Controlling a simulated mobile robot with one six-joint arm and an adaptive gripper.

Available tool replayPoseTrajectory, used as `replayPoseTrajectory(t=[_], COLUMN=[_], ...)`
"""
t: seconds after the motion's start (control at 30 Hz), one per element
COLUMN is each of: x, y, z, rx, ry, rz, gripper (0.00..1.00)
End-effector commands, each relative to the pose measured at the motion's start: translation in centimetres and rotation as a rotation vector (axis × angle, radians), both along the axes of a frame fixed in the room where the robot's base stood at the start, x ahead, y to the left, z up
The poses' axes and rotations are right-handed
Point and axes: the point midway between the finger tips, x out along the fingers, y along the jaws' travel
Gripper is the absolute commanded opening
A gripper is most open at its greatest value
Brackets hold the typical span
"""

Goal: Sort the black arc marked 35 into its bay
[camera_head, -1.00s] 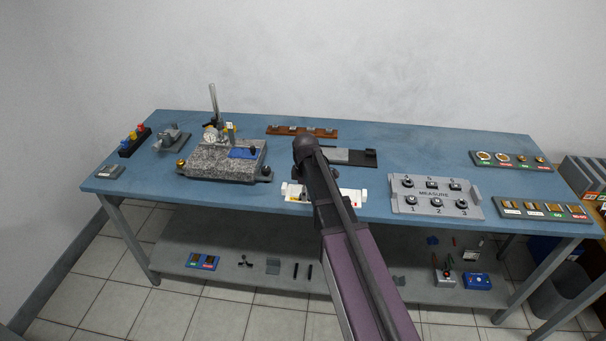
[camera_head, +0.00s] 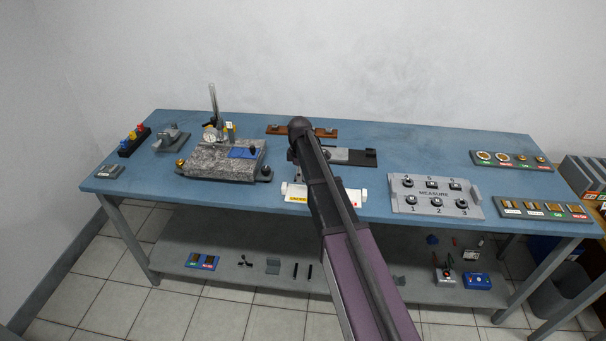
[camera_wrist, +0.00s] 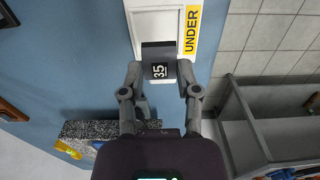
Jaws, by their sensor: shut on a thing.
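The black arc marked 35 (camera_wrist: 159,62) is between my fingertips in the wrist view, its white number label facing the camera. My gripper (camera_wrist: 160,80) is shut on it. The arc is over the end of the white tray (camera_wrist: 151,23) that bears a yellow UNDER label (camera_wrist: 192,30). I cannot tell whether the arc touches the tray floor. In the head view the white tray (camera_head: 353,196) lies at the bench's front edge, partly behind my arm. My gripper and the arc are mostly hidden there by my arm.
A granite gauge stand (camera_head: 215,160) stands left of the tray. A grey MEASURE tray (camera_head: 435,207) with several numbered parts is to the right. A grey and black fixture (camera_head: 362,157) and a brown rack (camera_head: 325,132) lie behind. Blue bench surface between them is clear.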

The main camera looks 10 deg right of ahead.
Motion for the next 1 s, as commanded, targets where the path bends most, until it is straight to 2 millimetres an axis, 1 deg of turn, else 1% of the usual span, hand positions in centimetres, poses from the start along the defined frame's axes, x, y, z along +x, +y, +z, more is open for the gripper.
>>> replayPoseTrajectory(t=[0.17,0.37,1.0], x=[0.0,0.0,0.0], y=[0.0,0.0,0.0], z=[-0.2,-1.0,-4.5], rx=[0.000,0.000,0.000], ry=[0.000,0.000,0.000], rz=[-0.003,-0.003,-0.003], gripper=[0.00,0.00,0.00])
